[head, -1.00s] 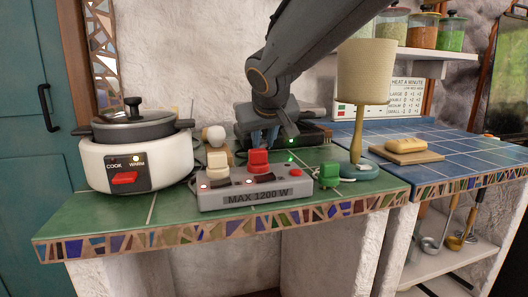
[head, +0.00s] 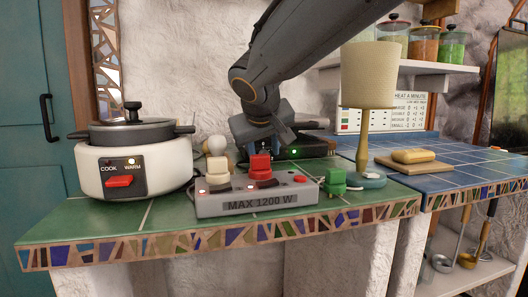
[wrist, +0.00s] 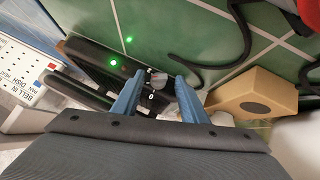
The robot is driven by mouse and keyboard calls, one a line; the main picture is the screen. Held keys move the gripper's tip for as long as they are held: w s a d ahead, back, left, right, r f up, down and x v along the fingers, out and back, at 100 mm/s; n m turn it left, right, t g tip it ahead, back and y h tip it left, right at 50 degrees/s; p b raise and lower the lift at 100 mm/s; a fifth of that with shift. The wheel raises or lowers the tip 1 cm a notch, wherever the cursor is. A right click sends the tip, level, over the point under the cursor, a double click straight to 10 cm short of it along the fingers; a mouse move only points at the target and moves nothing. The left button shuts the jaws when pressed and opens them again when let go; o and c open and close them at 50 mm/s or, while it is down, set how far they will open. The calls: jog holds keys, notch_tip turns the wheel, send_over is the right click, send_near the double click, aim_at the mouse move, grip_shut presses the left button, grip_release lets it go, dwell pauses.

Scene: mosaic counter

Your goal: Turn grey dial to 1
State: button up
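The small grey dial (wrist: 158,81) shows in the wrist view on a black device (wrist: 90,60), with a white 0 printed beside it. I cannot make out which number the dial points to. My gripper (wrist: 158,78) is open, its two blue fingers on either side of the dial with a gap to each. In the head view my gripper (head: 262,150) is behind the grey power strip, at the left end of the black device (head: 312,146). The dial is hidden there. A green light (wrist: 112,62) glows on the device.
The power strip (head: 255,204), with red and cream plugs, stands in front of my gripper. A wooden block (wrist: 255,95) and a black cable (wrist: 215,62) are close by on the right in the wrist view. A lamp (head: 367,85) and a white cooker (head: 120,170) flank the area.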

jog(key=shift+r, duration=0.1)
jog(key=p+v, duration=0.1)
jog(key=v, duration=0.6)
jog(key=shift+s+r, duration=0.15)
jog(key=shift+s, duration=0.1)
jog(key=shift+r+p, duration=0.1)
jog(key=shift+p, duration=0.25)
